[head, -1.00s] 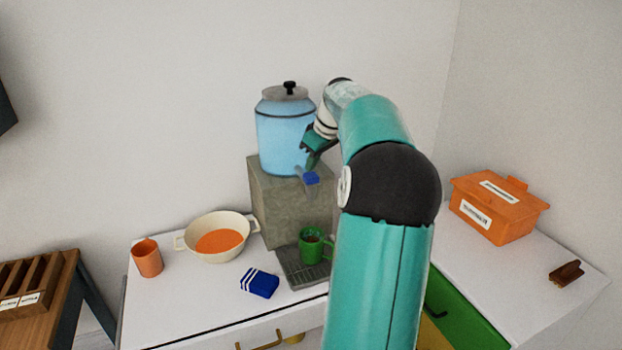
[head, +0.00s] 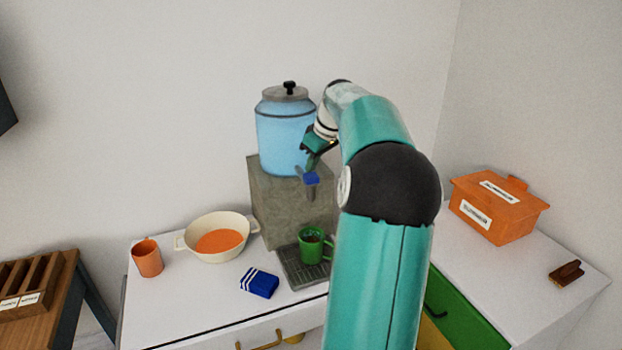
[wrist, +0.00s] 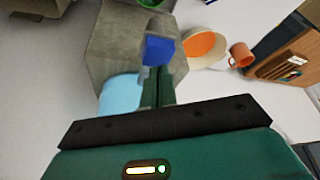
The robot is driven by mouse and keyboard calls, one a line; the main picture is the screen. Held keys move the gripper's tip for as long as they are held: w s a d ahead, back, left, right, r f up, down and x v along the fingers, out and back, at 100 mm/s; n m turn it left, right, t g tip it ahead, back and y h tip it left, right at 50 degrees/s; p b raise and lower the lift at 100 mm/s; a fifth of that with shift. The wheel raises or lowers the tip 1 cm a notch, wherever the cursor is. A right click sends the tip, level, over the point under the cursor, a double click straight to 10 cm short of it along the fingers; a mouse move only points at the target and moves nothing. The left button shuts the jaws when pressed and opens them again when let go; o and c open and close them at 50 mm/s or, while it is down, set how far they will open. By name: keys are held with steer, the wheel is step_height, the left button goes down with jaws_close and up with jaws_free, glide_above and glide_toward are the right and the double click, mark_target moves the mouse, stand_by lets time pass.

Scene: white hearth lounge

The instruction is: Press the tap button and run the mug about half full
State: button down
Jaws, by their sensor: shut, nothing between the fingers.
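The tap's blue button (head: 311,179) sits at the front of the light blue drink dispenser (head: 284,135), which stands on a grey stone block. My gripper (head: 311,163) is shut and empty, its tips just above the button; I cannot tell if they touch it. In the wrist view my closed green fingers (wrist: 158,80) point at the blue button (wrist: 159,50). The green mug (head: 311,247) stands upright on the drip tray (head: 296,277), below the tap. Its inside looks dark and brownish, and the level cannot be made out. A grey strip shows below the button.
The stone block (head: 280,205) backs the tap. Left of the tray are a blue striped packet (head: 259,284), a cream two-handled pan (head: 248,236) and an orange cup (head: 148,260). An orange lidded box (head: 490,220) and brown object (head: 566,273) sit on the right counter.

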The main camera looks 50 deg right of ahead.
steer(key=shift+f, duration=0.25)
steer(key=shift+f, duration=0.35)
steer(key=shift+s+f, duration=0.15)
steer(key=shift+f, duration=0.45)
stand_by(2.7)
step_height(320, 180, up, 8)
steer(key=shift+f, duration=0.25)
